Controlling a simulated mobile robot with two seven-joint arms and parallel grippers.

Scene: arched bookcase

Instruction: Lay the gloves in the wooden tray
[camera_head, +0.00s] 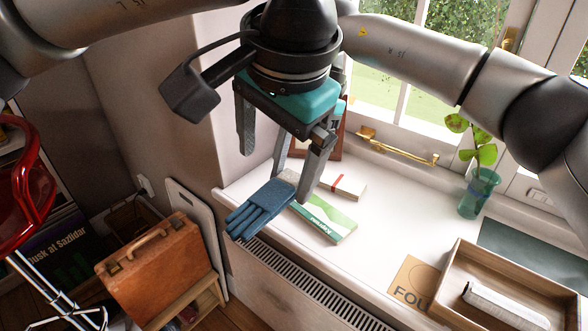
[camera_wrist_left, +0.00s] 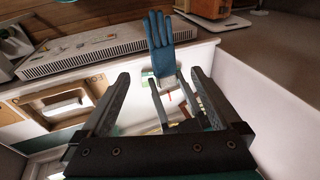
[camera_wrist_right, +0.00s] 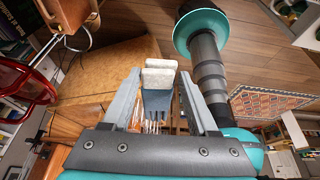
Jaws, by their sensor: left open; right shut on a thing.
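The blue gloves (camera_head: 258,208) have pale cuffs and hang with the fingers toward the sill's front edge; they look stacked as a pair. My right gripper (camera_wrist_right: 160,76) is shut on the cuff end, which shows between its fingers in the right wrist view. My left gripper (camera_head: 277,172) is open close beside it, overlapping it in the head view. In the left wrist view the gloves (camera_wrist_left: 160,38) lie beyond its parted fingers, apparently not gripped by them. The wooden tray (camera_head: 456,262) stands at the right end of the sill, holding a long pale grey object.
A green and white box (camera_head: 325,220) and a banded paper stack (camera_head: 343,185) lie on the sill below the grippers. A teal vase (camera_head: 478,195) with a plant stands near the window. A brown card (camera_head: 412,280) lies left of the tray. A radiator grille (camera_head: 300,285) runs along the front.

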